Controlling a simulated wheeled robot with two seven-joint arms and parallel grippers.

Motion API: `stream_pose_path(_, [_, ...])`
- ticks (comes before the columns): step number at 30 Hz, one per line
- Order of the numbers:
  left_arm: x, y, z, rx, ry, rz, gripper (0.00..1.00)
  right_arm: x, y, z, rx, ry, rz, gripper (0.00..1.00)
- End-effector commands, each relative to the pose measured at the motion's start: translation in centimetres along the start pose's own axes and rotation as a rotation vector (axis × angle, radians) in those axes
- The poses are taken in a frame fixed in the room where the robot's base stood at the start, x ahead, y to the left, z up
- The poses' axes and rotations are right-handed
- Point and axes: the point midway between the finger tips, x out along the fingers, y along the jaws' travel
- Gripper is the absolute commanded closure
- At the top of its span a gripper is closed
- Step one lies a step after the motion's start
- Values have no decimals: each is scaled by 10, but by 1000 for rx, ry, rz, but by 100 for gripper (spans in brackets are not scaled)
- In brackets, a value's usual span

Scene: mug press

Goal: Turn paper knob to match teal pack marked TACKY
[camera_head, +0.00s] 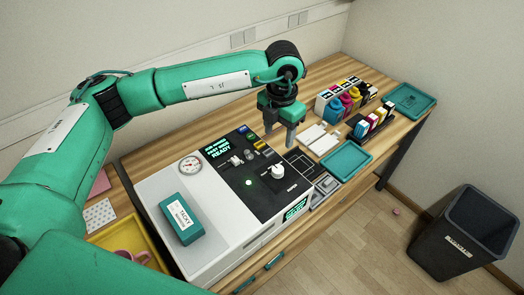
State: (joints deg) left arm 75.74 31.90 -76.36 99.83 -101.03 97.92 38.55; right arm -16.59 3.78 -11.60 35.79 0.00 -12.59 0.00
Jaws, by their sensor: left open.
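A teal pack (182,222) with a white label reading TACKY lies on the white left part of the press (165,180). The white paper knob (275,172) sits on the black control panel, near its right front edge; small lettering beside it looks like PAPER. The knob's exact setting is too small to read. My left gripper (279,137) points down, open and empty, with its fingertips behind the knob in the picture and apart from it. My right gripper is not in view.
The panel also carries a READY display (218,148), a smaller knob (236,160) and buttons. A gauge (190,165) sits behind the pack. A teal tray (345,160), ink bottles (345,98) and another tray (410,100) stand right. A black bin (465,235) is on the floor.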

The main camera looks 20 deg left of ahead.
Motion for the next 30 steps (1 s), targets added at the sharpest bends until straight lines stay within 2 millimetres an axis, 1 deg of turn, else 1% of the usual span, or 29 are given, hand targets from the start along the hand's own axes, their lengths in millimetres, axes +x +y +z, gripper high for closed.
stream_pose_path(2, [2,-1,0,2,1,-1,46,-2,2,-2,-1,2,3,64])
stream_pose_path(5, [10,-1,0,1,2,-2,46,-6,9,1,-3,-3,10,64])
stream_pose_path(8, [25,-1,-1,2,4,-3,46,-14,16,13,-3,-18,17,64])
stream_pose_path(10, [39,-1,-1,2,4,-3,46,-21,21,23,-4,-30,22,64])
stream_pose_path(13, [61,-1,-1,1,6,-3,46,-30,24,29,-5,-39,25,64])
stream_pose_path(17, [88,-1,-1,0,4,-2,46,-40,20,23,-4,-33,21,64])
stream_pose_path(21, [113,-1,0,2,2,-2,46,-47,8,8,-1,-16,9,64])
stream_pose_path(25, [128,-2,0,1,1,-3,46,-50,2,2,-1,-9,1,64])
stream_pose_path(30, [137,-1,0,1,-1,-1,46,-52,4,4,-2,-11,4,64])
